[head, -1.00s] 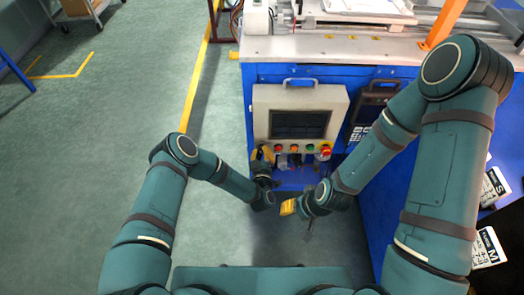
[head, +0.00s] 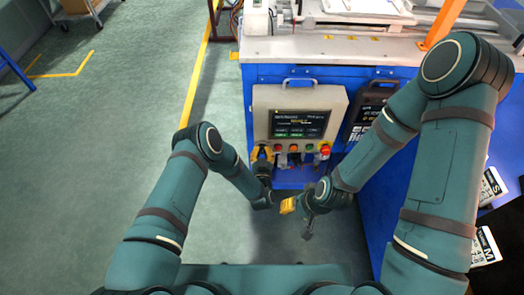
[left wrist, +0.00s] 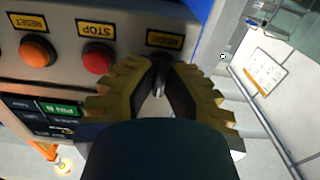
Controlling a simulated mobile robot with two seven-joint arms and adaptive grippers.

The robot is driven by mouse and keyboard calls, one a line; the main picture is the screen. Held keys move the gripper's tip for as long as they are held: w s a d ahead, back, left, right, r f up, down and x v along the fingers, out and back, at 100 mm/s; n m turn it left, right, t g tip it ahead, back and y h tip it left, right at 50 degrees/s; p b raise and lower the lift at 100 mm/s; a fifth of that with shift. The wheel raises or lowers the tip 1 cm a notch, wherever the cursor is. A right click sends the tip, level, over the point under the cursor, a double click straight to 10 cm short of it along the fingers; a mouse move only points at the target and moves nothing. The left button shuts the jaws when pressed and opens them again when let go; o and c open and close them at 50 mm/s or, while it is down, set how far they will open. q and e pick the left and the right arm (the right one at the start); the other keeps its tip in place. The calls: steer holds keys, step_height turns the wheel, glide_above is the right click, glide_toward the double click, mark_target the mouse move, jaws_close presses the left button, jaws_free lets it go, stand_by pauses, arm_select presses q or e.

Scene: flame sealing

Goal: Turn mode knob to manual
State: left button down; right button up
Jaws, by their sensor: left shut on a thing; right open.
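The grey control panel (head: 340,103) is on the front of the blue machine, with a lit screen (head: 300,124). In the left wrist view the mode knob (left wrist: 160,76), a small metallic piece under the MODE label (left wrist: 167,40), sits between the yellow-and-black fingers of my left gripper (left wrist: 163,68). These fingers are shut on it and hide much of it, so its setting cannot be read. In the head view my left gripper (head: 262,155) is at the panel's lower left corner. My right gripper (head: 288,206) is open and apart from the panel, below it.
A red stop button (left wrist: 97,60) and an orange reset button (left wrist: 37,51) are beside the knob in the left wrist view. A red emergency button (head: 325,150) is at the panel's right end.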

arm_select(q)
steer(key=shift+w+r, duration=0.2)
steer(key=shift+r, duration=0.05)
steer(key=c, duration=1)
jaws_free()
steer(key=shift+c, duration=0.2)
steer(key=shift+f, duration=0.15)
steer(key=shift+s, duration=0.2)
steer(key=shift+s, duration=0.3)
steer(key=s, duration=1.1)
